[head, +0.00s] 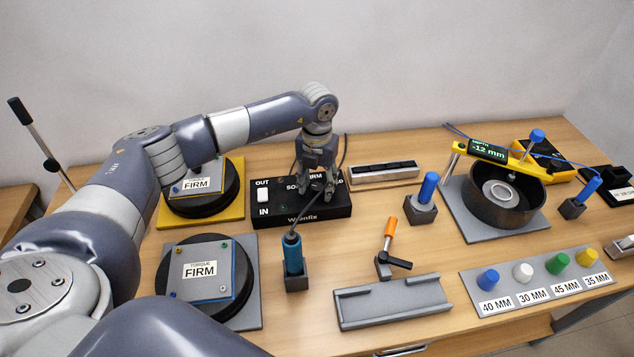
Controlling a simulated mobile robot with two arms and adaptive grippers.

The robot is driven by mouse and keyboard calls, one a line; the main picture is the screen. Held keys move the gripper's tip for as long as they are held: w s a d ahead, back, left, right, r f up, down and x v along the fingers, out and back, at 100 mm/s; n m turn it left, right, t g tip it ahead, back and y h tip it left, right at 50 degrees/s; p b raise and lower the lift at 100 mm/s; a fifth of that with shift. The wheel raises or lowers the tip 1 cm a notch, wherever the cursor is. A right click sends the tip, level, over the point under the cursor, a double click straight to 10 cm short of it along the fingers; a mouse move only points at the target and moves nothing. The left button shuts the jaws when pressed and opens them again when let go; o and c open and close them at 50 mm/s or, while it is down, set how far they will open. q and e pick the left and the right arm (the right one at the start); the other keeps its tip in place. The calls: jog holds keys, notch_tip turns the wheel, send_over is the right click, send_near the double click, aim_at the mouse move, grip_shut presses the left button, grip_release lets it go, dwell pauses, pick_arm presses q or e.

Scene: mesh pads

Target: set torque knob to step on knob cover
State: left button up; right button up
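A black control box (268,209) marked "Wernfix" stands mid-table. It has a white OUT/IN rocker switch (262,195) at its left. Its top lettering is partly covered; "FIRM" shows in the middle, with "SO" at the left and "ED" at the right. My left gripper (318,188) points down over the middle of the box, where it hides the torque knob. Whether its fingers touch or grip the knob cannot be told. Two plates reading "FIRM" lie on round black pads: a front plate (220,258), also marked "TORQUE", and a rear plate (182,191). My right gripper is out of view.
A blue screwdriver (293,256) stands in a holder before the box, its cable rising beside my gripper. An orange-handled lever (389,236) and grey channel (390,303) are to the right. Further right are a round black pot (488,215) and colored knobs (488,279).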

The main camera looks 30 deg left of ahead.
pick_arm(q)
jog(key=c, duration=0.9)
jog(key=shift+c, duration=0.3)
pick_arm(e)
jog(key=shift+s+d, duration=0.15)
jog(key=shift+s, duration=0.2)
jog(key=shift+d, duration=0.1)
